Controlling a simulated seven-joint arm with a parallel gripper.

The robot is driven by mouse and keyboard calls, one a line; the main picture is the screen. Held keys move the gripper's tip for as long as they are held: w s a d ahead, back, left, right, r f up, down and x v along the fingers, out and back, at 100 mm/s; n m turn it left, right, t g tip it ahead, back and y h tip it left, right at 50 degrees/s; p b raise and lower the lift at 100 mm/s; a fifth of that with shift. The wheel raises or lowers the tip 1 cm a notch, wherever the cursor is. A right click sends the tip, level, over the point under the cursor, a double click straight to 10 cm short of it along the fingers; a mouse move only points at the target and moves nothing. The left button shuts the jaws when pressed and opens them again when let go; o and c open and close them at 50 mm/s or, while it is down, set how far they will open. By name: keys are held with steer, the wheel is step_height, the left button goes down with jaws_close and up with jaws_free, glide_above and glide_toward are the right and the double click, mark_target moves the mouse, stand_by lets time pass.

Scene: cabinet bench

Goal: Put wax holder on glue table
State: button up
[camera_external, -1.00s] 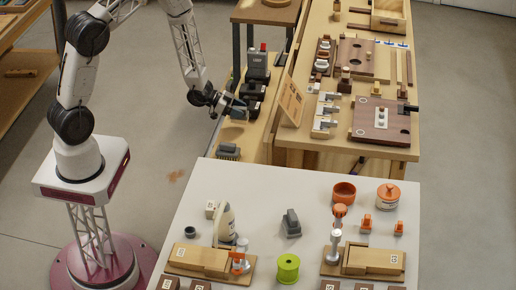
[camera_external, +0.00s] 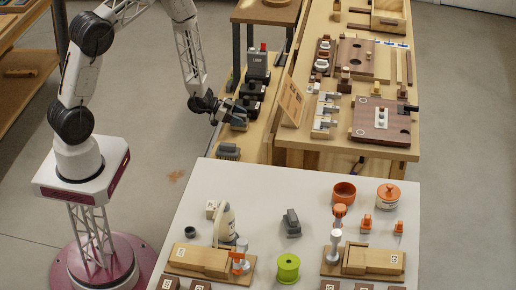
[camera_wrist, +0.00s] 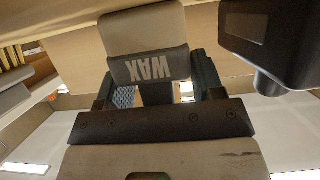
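The wax holder (camera_wrist: 150,68) is a grey-brown block marked WAX, seen upside down in the wrist view. Its dark narrower part lies between the fingers of my gripper (camera_wrist: 160,94). The fingers stand apart, with gaps showing on both sides of that part, so the gripper looks open around it. In the external view my gripper (camera_external: 226,110) is low over the narrow wooden bench, at a small grey item (camera_external: 238,122) that seems to be the holder. A white table (camera_external: 260,185) in front carries a pale bottle (camera_external: 224,222); no label naming it the glue table is readable.
Dark machines (camera_external: 252,90) stand just behind my gripper, and a tilted wooden board (camera_external: 291,101) is to its right. A grey brush-like block (camera_external: 228,151) sits nearer. The white table holds wooden boxes, a green spool (camera_external: 288,268) and orange parts; its back-left area is clear.

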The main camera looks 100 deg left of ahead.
steer(key=shift+o, duration=1)
steer(key=shift+r, duration=0.15)
steer(key=v, duration=1.2)
steer(key=shift+w+r, duration=0.1)
